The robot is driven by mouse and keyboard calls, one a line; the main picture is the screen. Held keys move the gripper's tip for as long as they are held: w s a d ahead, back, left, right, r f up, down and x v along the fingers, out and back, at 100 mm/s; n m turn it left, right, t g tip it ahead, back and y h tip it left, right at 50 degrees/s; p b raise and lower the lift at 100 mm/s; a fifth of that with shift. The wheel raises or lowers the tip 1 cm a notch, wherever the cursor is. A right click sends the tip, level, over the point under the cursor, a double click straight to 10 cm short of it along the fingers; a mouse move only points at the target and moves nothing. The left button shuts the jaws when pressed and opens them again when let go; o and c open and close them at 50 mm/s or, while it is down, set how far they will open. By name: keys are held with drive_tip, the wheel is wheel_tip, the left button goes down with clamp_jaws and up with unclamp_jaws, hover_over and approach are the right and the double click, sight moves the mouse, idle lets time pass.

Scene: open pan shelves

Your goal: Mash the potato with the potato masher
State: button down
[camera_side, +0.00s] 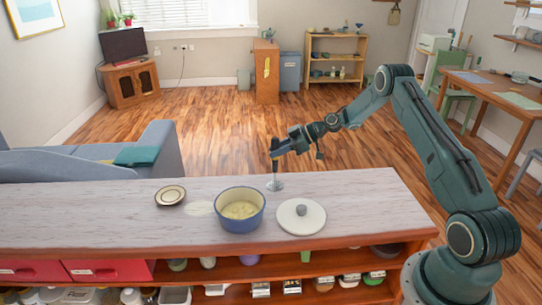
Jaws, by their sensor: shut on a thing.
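A blue pot (238,222) stands without its lid on the pale counter top. Pale yellow potato (239,210) lies inside it. My gripper (277,150) is shut on the potato masher (275,172), behind and to the right of the pot. The masher hangs upright, with its dark handle at the gripper and its metal head (275,185) low over the rear of the counter. I cannot tell whether the head touches the counter.
A white lid with a grey knob (301,218) lies right of the pot. A small dark-rimmed plate (170,196) lies to its left. The counter top (80,215) is clear at the far left. Open shelves (230,272) with pans and jars sit below.

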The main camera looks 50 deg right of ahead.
sight(278, 138)
drive_tip(key=shift+r, duration=0.15)
drive_tip(key=shift+r, duration=3.6)
drive_tip(key=shift+r, duration=2.25)
